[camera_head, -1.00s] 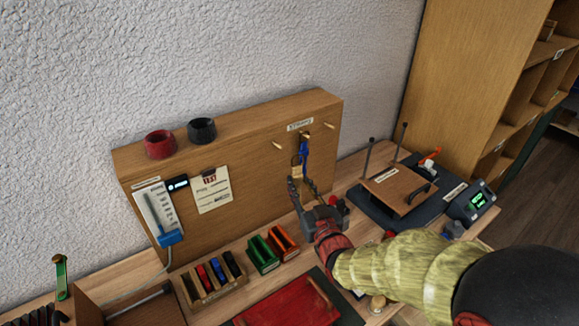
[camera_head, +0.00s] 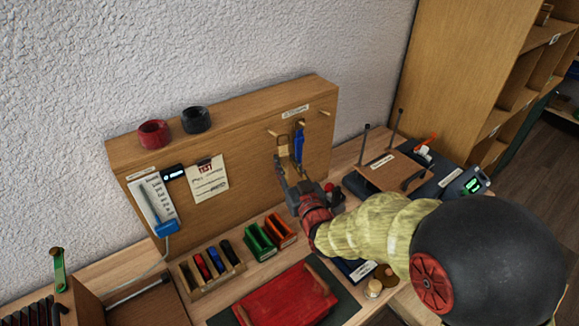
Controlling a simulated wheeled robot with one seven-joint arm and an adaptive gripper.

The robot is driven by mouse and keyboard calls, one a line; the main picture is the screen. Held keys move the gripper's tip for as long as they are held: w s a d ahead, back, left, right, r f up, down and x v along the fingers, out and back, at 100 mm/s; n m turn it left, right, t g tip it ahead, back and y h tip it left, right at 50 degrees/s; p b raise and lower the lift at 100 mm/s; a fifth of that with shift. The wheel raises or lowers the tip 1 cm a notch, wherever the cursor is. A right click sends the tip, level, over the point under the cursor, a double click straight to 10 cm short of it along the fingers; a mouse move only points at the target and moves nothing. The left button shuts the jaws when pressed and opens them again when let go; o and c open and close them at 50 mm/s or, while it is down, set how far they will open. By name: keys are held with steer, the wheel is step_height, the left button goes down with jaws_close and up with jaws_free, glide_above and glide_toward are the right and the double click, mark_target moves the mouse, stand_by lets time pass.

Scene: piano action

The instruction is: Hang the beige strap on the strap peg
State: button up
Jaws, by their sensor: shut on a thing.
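The beige strap (camera_head: 284,147) is upright in front of the wooden panel, its top close to the left peg (camera_head: 272,132). I cannot tell whether its loop is around that peg. My gripper (camera_head: 287,169) is below the strap and shut on its lower part; the fingertips are small and partly hidden. A blue strap (camera_head: 299,143) hangs just right of it from the middle peg (camera_head: 301,125). The right peg (camera_head: 325,113) is bare. A small label (camera_head: 295,111) sits above the pegs.
A lidded wooden board with a handle (camera_head: 389,172) and two dark posts stands to the right. Red (camera_head: 153,134) and black (camera_head: 196,120) rolls sit on the panel top.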

steer(key=shift+w+a+f+b, duration=0.25)
steer(key=shift+w+a, duration=0.25)
steer(key=shift+w, duration=0.25)
steer(key=shift+w+a+f+b, duration=0.2)
steer(key=shift+w+a+b, duration=0.1)
steer(key=shift+w+a, duration=0.4)
steer(key=shift+w+a+f+b, duration=0.2)
steer(key=shift+w+a+b, duration=0.15)
steer(key=shift+w, duration=0.5)
steer(key=o, duration=1.2)
